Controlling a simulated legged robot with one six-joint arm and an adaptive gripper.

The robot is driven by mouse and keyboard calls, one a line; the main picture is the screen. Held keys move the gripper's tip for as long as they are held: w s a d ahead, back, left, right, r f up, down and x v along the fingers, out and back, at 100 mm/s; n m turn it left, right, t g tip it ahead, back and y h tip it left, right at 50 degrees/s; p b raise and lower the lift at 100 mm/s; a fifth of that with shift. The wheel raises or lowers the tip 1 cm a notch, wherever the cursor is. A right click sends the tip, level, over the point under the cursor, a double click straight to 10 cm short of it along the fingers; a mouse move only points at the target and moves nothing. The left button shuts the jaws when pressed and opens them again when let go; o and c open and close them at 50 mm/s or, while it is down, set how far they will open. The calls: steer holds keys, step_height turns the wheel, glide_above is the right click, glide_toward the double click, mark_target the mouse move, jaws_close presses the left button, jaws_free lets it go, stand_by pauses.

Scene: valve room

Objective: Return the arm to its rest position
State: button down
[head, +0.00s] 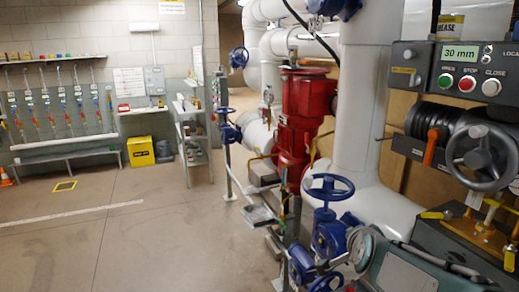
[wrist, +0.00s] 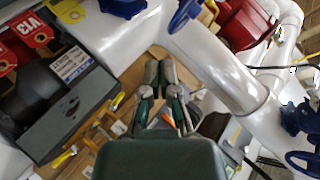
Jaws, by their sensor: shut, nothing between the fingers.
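My gripper (wrist: 160,72) shows in the wrist view, its two dark grey-green fingers close together and shut with nothing between them. It points toward the top of the picture, over tan boards and between white pipes. A grey box (wrist: 68,112) with a white label lies to the left of the fingers.
In the head view, a blue handwheel valve (head: 328,188), a red pump (head: 308,112) and a white pipe (head: 362,100) stand close ahead. A control panel (head: 460,72) reading 30 mm and a grey handwheel (head: 482,158) are at right. Open floor (head: 130,235) lies left.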

steer(key=s+a+f+n+g, duration=0.1)
steer(key=s+n, duration=0.3)
steer(key=s, duration=0.4)
steer(key=s+a+f+n+g+y, duration=0.1)
steer(key=s+a+n+g, duration=0.2)
steer(key=s, duration=0.5)
steer(key=s+a+f+n+g, duration=0.1)
steer(key=s+a+n+g, duration=0.1)
steer(key=s+n, duration=0.3)
steer(key=s+a, duration=0.1)
steer(key=s, duration=0.2)
steer(key=shift+s+f+g+y, duration=0.2)
steer(key=shift+s+g+y, duration=0.15)
steer(key=shift+g+y, duration=0.05)
steer(key=shift+a, duration=0.1)
